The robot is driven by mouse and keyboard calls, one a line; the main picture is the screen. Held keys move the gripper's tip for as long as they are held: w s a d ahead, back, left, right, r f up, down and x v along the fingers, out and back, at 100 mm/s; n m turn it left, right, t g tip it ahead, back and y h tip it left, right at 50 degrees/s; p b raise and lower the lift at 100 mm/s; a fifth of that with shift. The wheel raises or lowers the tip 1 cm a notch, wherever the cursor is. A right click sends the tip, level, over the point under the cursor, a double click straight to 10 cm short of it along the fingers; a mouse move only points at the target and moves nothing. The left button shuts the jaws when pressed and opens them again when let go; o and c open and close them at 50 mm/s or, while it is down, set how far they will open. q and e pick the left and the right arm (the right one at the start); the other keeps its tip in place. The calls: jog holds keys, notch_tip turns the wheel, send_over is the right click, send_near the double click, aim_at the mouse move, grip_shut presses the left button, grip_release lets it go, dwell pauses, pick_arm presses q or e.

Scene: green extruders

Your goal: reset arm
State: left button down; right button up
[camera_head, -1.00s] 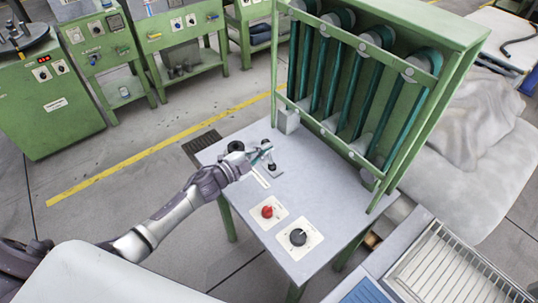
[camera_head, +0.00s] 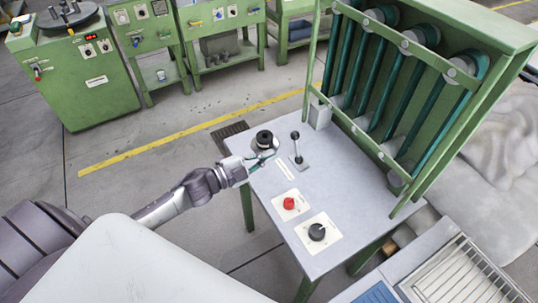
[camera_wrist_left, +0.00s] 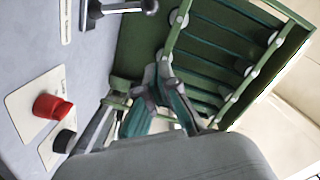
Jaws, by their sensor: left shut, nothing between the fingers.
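My left gripper (camera_head: 262,158) comes in from the left in the head view, over the left edge of the grey table (camera_head: 345,196), beside a round black knob (camera_head: 264,139). Its fingers are shut with nothing between them; they also show in the left wrist view (camera_wrist_left: 160,80). A lever with a black ball (camera_head: 296,137) stands on the table to the right of the gripper, apart from it. A red knob (camera_head: 289,203) and a black dial (camera_head: 317,232) sit on white plates nearer the front. My right gripper is not in view.
A green frame with dark green tubes (camera_head: 400,85) rises at the table's right side. Green machines (camera_head: 80,85) stand along the back left. A metal grate (camera_head: 462,275) lies at the lower right. Open floor with a yellow line (camera_head: 150,145) lies left of the table.

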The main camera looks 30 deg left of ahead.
pick_arm(q)
jog(key=shift+r, duration=0.1)
jog(key=shift+d, duration=0.1)
jog(key=s+d+f+n+g+y, duration=0.3)
jog(key=s+n+g, duration=0.4)
jog(key=s, duration=0.6)
jog(key=s+d+f+n+g+y, duration=0.1)
jog(key=s+f+n+g+y, duration=0.1)
jog(key=s+n+g+y, duration=0.8)
jog(key=s+f+m+t+h, duration=0.1)
jog(key=s+f+t+h, duration=0.15)
jog(key=f, duration=1.15)
jog(key=s+f+m+t+h, duration=0.1)
jog(key=s+f+t+h, duration=0.15)
jog(key=f, duration=1.05)
jog(key=s+a+f+g+y, duration=0.1)
jog(key=s+a+f+g, duration=0.1)
jog(key=s+f, duration=1.3)
jog(key=shift+s+a, duration=0.3)
jog(key=shift+s, duration=0.25)
